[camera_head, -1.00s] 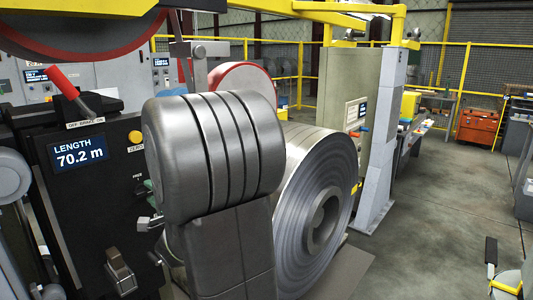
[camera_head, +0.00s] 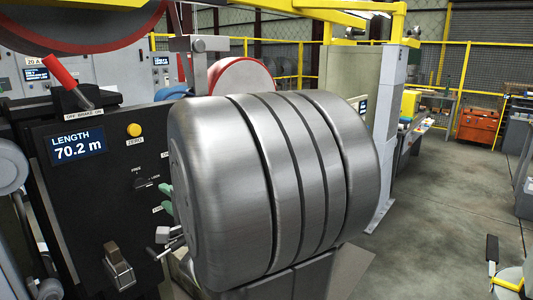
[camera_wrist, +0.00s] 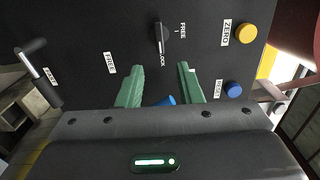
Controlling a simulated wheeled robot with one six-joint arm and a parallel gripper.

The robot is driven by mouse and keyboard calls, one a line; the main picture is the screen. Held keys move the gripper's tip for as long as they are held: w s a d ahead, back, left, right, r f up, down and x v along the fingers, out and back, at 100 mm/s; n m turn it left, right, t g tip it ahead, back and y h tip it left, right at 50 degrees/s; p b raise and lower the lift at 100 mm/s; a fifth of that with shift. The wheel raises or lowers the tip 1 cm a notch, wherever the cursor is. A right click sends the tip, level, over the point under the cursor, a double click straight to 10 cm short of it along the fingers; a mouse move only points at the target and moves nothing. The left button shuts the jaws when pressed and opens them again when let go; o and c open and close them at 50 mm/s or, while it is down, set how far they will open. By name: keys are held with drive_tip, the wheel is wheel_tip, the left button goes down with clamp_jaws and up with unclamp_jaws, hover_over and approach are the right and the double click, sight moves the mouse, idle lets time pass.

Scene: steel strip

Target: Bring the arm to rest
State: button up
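My gripper (camera_wrist: 160,67) is open and empty in the wrist view. Its two green fingers stand apart in front of a black control panel (camera_wrist: 85,40), with a black FREE/LOCK knob (camera_wrist: 162,38) beyond the gap. A blue thing (camera_wrist: 165,100) shows partly between the fingers. In the head view only a bit of the green fingers (camera_head: 166,198) shows, beside my arm. Whether the fingers touch the panel cannot be told.
The panel carries a display (camera_head: 78,146) reading LENGTH 70.2 m, a yellow ZERO button (camera_head: 134,130), a blue RESET button (camera_wrist: 234,89) and a red-handled brake lever (camera_head: 62,70). A yellow railing (camera_head: 290,80) stands behind. Open floor (camera_head: 440,215) lies at the right.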

approach(148, 184)
drive_tip(key=p+x, duration=0.2)
drive_tip(key=x, duration=0.6)
drive_tip(key=shift+w+f, duration=0.15)
drive_tip(key=shift+w+a+f, duration=0.1)
drive_tip(key=shift+w+a, duration=0.1)
drive_tip(key=shift+n, duration=0.7)
drive_tip(key=shift+s+d+r+n+b, duration=0.1)
drive_tip(key=shift+n+b, duration=0.1)
drive_tip(key=shift+n, duration=0.2)
drive_tip(key=shift+s+r+n+b, duration=0.1)
drive_tip(key=shift+n+b, duration=0.05)
drive_tip(key=shift+n, duration=0.25)
drive_tip(key=shift+w+n, duration=0.1)
drive_tip(key=shift+n, duration=0.7)
drive_tip(key=shift+r+n+b, duration=0.25)
drive_tip(key=shift+n+b, duration=0.2)
drive_tip(key=shift+n, duration=1.25)
